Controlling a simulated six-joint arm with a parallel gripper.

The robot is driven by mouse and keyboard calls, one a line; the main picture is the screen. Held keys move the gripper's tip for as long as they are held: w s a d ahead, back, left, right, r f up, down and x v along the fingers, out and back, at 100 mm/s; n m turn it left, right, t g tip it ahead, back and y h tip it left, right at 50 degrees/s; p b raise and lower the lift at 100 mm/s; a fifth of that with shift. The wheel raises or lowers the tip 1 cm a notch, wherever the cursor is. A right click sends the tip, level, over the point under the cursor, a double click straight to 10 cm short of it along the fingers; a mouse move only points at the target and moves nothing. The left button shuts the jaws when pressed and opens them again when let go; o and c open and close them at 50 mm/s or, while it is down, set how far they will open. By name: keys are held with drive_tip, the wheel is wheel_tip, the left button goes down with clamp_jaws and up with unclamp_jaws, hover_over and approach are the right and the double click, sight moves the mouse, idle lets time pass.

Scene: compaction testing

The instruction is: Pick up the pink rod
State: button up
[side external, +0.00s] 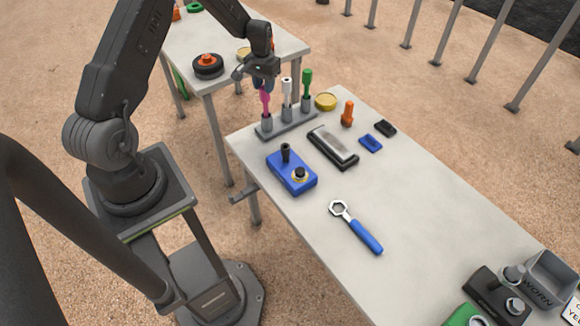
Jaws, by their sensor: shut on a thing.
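The pink rod (266,102) stands upright at the left end of a grey rack (289,130), with its lower end in a grey socket. My gripper (264,86) is right above it, with its fingers shut around the rod's top. The fingers hide the top of the pink rod. A white rod (287,93) and a green rod (306,84) stand in the same rack, to the right of the pink one.
Near the rack are a blue box (291,172), a black-framed tray (332,147), a yellow lid (326,101) and an orange peg (347,113). A blue-handled wrench (356,228) lies at mid-table.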

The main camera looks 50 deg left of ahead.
drive_tip(key=shift+r, duration=3.8)
